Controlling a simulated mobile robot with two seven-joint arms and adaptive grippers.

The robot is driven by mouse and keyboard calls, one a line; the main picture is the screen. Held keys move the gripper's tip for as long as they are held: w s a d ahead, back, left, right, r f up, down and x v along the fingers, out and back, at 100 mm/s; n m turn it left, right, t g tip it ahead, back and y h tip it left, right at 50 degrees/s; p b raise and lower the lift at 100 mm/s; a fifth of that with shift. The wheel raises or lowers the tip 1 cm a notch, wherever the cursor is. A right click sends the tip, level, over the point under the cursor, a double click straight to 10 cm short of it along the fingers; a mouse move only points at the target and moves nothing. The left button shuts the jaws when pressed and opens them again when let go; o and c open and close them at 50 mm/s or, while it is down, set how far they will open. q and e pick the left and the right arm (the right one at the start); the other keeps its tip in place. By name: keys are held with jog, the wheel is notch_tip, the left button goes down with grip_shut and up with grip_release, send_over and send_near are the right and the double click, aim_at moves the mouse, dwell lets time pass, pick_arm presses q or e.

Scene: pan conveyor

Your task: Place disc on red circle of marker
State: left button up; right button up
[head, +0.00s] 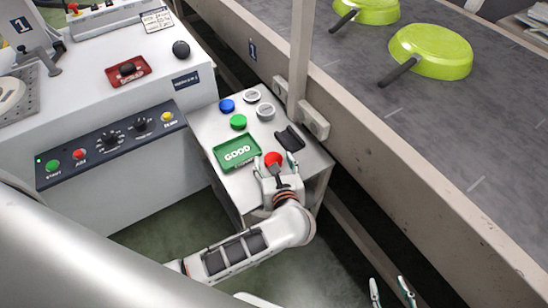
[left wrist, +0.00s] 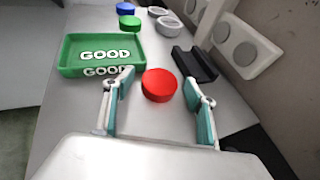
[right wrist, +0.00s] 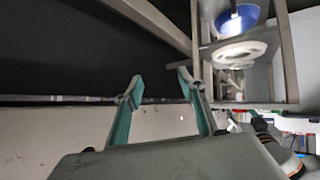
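A red disc (head: 273,159) lies at the near end of the small grey side table; it also shows in the left wrist view (left wrist: 159,86). My left gripper (head: 275,164) is open around it, one finger on each side, with visible gaps in the left wrist view. Blue (head: 227,106), green (head: 238,122) and two whitish discs (head: 265,111) lie farther back on the same table. My right gripper (head: 392,291) is open and empty at the bottom right of the head view, away from the table. I cannot make out a marker with a red circle.
A green "GOOD" tray (head: 236,151) and a black holder (head: 289,138) flank the red disc closely. A conveyor (head: 410,115) with green pans (head: 430,52) runs on the right behind a raised rail. A white control cabinet (head: 150,110) with a red tray (head: 128,70) stands left.

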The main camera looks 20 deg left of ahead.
pick_arm(q)
jog(key=c, duration=1)
jog(key=shift+c, duration=0.8)
jog(key=shift+r, duration=0.1)
